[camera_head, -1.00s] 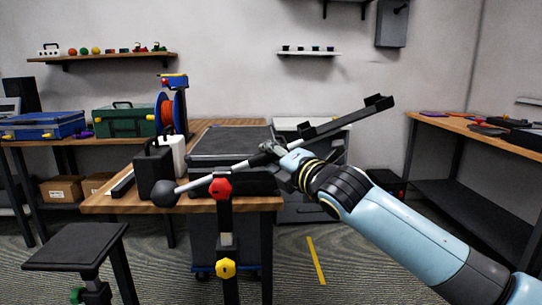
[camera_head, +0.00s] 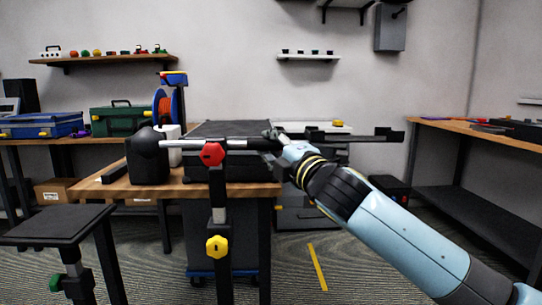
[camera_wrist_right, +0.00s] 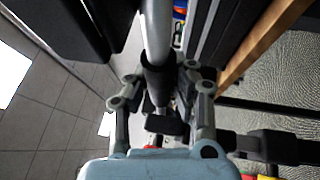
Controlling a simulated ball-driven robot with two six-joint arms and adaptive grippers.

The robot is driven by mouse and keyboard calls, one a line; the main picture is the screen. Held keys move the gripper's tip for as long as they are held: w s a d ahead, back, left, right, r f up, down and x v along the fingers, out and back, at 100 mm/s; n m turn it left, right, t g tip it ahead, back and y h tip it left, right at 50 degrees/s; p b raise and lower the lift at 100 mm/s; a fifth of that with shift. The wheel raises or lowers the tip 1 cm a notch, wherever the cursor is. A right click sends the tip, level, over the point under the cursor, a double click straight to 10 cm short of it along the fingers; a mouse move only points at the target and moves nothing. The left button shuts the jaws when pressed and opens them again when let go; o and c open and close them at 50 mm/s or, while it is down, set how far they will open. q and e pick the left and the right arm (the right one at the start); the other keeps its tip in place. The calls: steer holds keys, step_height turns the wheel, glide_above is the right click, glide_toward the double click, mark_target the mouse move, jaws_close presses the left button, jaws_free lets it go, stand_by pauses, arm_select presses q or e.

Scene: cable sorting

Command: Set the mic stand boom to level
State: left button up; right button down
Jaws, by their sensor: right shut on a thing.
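The mic stand boom (camera_head: 233,144) lies about level in the head view. A red knob (camera_head: 212,154) sits at the pivot on top of the upright stand (camera_head: 219,200), and a yellow knob (camera_head: 217,247) is lower down. My right gripper (camera_head: 274,143) is shut on the boom, right of the pivot. In the right wrist view the boom (camera_wrist_right: 157,40) runs between the fingers of the gripper (camera_wrist_right: 160,95). My left gripper is not in view.
A wooden table (camera_head: 110,190) behind the stand holds a black case (camera_head: 225,130) and a dark box (camera_head: 148,172). A black stool-like platform (camera_head: 60,224) stands at the front left. A workbench (camera_head: 480,135) is at the right. Open floor lies at the centre right.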

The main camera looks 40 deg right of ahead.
steer(key=shift+r, duration=0.15)
steer(key=c, duration=1.1)
jaws_free()
steer(key=v, duration=1.2)
steer(key=shift+d, duration=0.1)
